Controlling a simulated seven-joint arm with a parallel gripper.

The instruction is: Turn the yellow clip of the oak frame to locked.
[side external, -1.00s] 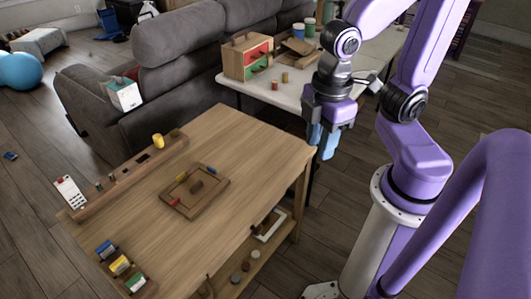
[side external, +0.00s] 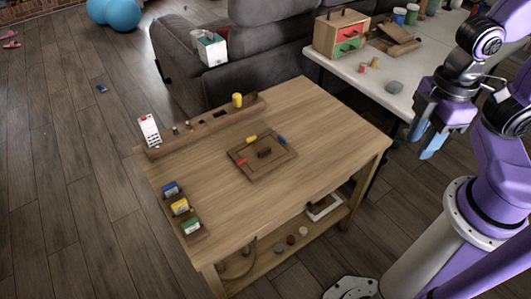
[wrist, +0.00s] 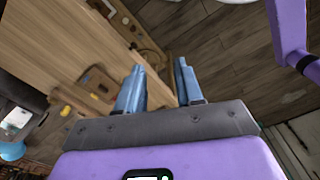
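The oak frame (side external: 236,158) is a square wooden frame lying flat on the wooden table, with a dark knob (side external: 264,153) in its middle. Its yellow clip (side external: 251,138) is on the far-left side. A red clip (side external: 241,162) is at the left and a blue clip (side external: 282,140) at the right. The clips are too small to tell locked from unlocked. My gripper (side external: 424,142), with blue fingers, is off the table's right side, well away from the frame. In the wrist view my gripper (wrist: 158,70) has its fingers apart with nothing between them.
A wooden rail (side external: 215,124) with a yellow knob (side external: 237,100) runs along the table's far-left edge. A holder (side external: 190,226) of coloured blocks is at the front left. A white table (side external: 345,70) stands behind. The tabletop around the frame is clear.

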